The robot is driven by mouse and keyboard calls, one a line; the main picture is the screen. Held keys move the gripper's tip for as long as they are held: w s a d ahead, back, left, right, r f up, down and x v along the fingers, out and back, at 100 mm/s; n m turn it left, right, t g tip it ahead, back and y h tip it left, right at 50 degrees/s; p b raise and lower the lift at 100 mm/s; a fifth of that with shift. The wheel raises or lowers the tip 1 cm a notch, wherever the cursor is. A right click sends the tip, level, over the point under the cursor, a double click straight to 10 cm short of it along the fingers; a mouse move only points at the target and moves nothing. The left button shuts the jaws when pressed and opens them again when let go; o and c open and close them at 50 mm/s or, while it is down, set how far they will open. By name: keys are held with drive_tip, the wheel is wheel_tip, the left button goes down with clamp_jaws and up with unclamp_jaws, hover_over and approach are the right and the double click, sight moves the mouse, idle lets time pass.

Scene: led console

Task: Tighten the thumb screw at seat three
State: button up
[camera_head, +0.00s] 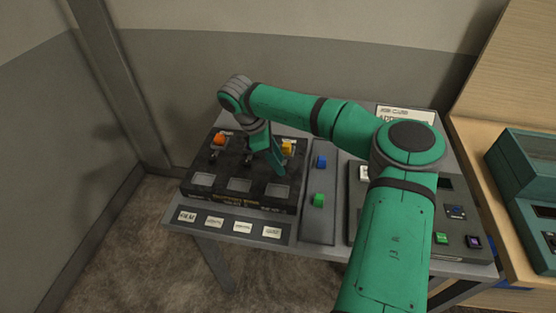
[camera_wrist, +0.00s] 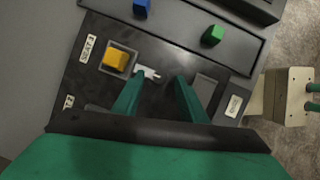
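The yellow block (camera_wrist: 116,60) sits in a square socket beside a label that appears to read SEAT 3 (camera_wrist: 88,48). A small pale metallic thumb screw (camera_wrist: 148,73) is next to that socket in the wrist view. My gripper (camera_wrist: 159,77) is open, its two green fingers spread apart above the panel. The screw is close to the left fingertip; I cannot tell whether they touch. In the head view, my gripper (camera_head: 278,166) is over the right part of the black console (camera_head: 222,196), beside the yellow block (camera_head: 286,147). The seat three screw is hidden there.
An orange block (camera_head: 219,138) sits at the console's left seat. A blue block (camera_head: 321,161) and a green block (camera_head: 319,200) lie on the grey strip to the right. A button panel (camera_head: 458,240) stands further right, partly behind my arm.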

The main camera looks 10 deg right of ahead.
drive_tip(key=v, duration=1)
drive_tip(key=shift+r, duration=0.3)
drive_tip(key=shift+w, duration=0.1)
